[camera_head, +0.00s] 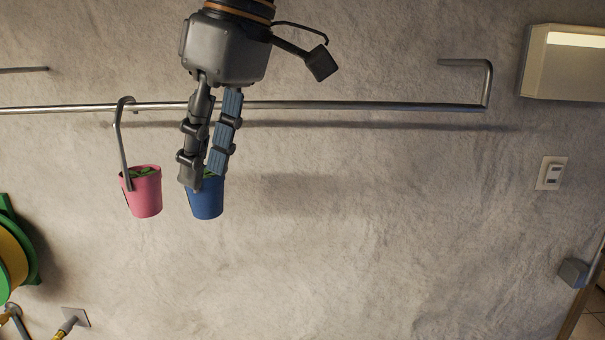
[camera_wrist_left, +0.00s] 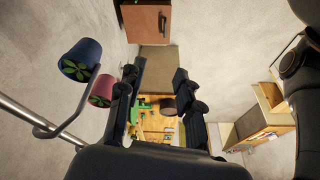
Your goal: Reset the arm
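My left gripper (camera_head: 203,175) reaches down from the top in the head view, in front of the wall rail. Its fingers stand apart with nothing between them in the left wrist view (camera_wrist_left: 156,85). A blue pot (camera_head: 206,201) with a green plant shows just below the fingertips in the head view, its top partly covered by them. In the left wrist view the blue pot (camera_wrist_left: 79,58) is off to the left, outside the fingers. A pink pot (camera_head: 145,194) hangs by a grey hook to its left; it also shows in the wrist view (camera_wrist_left: 102,89). My right gripper is not in view.
A metal rail (camera_head: 370,105) runs along the rough wall, bent at its right end. A light fixture (camera_head: 566,65), a switch (camera_head: 551,173) and a green-and-yellow reel (camera_head: 14,255) are on the wall. Wall space right of the pots is clear.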

